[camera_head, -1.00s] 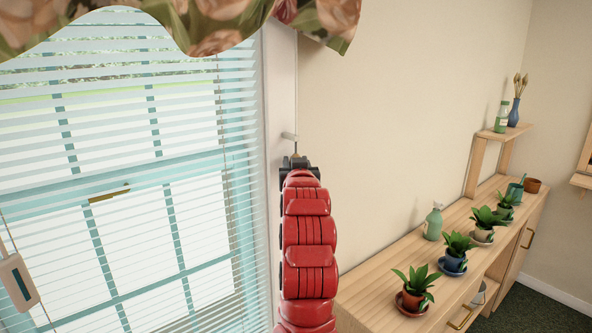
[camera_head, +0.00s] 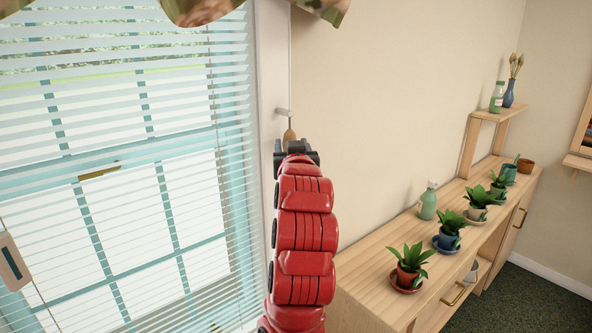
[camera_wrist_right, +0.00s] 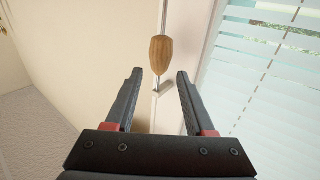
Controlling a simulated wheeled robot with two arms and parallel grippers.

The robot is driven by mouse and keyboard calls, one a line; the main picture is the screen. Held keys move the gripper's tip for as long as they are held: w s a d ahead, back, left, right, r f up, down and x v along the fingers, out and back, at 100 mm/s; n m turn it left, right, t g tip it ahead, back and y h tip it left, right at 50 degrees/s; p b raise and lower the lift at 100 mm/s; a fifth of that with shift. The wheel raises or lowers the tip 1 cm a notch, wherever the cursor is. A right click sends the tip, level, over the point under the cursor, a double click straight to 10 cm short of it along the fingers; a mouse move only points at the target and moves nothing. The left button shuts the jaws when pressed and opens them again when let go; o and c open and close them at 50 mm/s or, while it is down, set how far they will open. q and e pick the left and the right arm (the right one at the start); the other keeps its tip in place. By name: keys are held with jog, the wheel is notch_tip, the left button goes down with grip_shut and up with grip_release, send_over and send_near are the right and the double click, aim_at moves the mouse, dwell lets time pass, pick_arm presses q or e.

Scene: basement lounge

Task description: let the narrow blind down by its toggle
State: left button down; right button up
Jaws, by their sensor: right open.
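The toggle (camera_wrist_right: 161,50) is a wooden, acorn-shaped knob on a thin cord. In the right wrist view it hangs ahead of my open right gripper (camera_wrist_right: 156,78), between the lines of the two fingers and just past their tips. In the head view the toggle (camera_head: 289,135) shows just above my right gripper (camera_head: 297,148), below a small wall peg (camera_head: 283,112). The gripper holds nothing. The cord runs up along the window frame. A white slatted blind (camera_head: 110,150) covers the window at the left. My left gripper is out of view.
A wooden cabinet (camera_head: 360,290) stands along the wall at right, with several potted plants and a green spray bottle (camera_head: 428,201) on it. A small shelf (camera_head: 499,112) holds a bottle and a blue vase. A whitish tag (camera_head: 12,262) hangs at far left.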

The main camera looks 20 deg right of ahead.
jog(key=b+v, duration=0.4)
jog(key=v, duration=0.7)
jog(key=shift+d, duration=0.1)
